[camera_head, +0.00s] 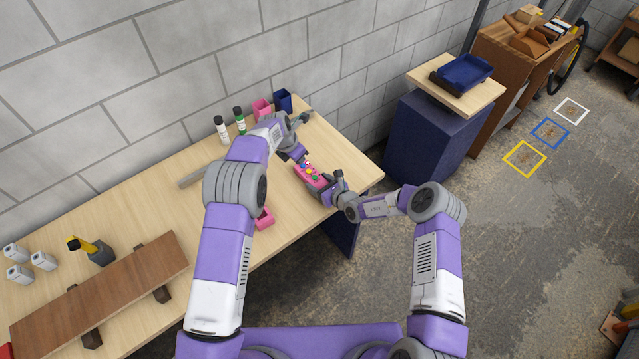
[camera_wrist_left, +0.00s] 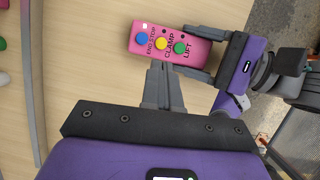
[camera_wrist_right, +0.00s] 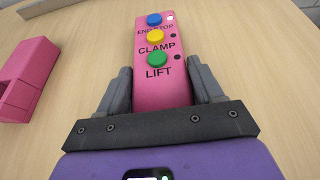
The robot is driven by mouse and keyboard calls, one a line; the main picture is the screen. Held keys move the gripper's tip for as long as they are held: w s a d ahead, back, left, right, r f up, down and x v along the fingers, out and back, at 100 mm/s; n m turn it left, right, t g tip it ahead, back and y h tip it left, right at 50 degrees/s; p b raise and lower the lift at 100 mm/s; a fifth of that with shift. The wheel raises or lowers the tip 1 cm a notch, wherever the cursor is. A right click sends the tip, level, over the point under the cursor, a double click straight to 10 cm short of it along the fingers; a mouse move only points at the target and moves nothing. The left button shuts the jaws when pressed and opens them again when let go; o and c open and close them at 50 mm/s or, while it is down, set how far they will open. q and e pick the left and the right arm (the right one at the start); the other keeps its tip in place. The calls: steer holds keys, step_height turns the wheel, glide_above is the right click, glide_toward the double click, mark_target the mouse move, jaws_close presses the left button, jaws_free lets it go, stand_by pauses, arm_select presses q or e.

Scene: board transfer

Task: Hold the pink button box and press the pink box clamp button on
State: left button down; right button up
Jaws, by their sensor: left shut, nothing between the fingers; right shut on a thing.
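The pink button box (camera_head: 309,174) is at the table's right end. It carries a blue END STOP, a yellow CLAMP (camera_wrist_right: 156,36) and a green LIFT button in a row. A small light beside END STOP looks white; those beside CLAMP and LIFT look dark. My right gripper (camera_wrist_right: 158,92) is shut on the box at its LIFT end, one finger on each side. My left gripper (camera_wrist_left: 160,64) is shut and empty. In the left wrist view its tips point at the box's edge beside the yellow button (camera_wrist_left: 161,44); they appear above the box, and contact cannot be seen.
A pink part (camera_head: 265,217) lies near the table's front edge. Two bottles (camera_head: 221,130), a pink bin (camera_head: 262,108) and a blue bin (camera_head: 283,101) stand along the wall side. A brown board (camera_head: 105,290) rests on supports at the left.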

mark_target(308, 173)
arm_select(q)
steer(key=shift+w+d+f+m+t, duration=0.3)
steer(key=shift+d+f+m+t, duration=0.15)
steer(key=shift+f+t, duration=0.6)
steer(key=shift+w+d+f+m+t, duration=0.25)
steer(key=shift+d+f+m+t, duration=0.2)
steer(key=shift+f+t, duration=0.55)
steer(key=shift+w+d+f+m+t, duration=0.3)
steer(key=shift+d+f+m+t, duration=0.15)
steer(key=shift+f+t, duration=0.6)
steer(key=shift+f, duration=0.2)
stand_by(0.4)
steer(key=shift+f, duration=0.35)
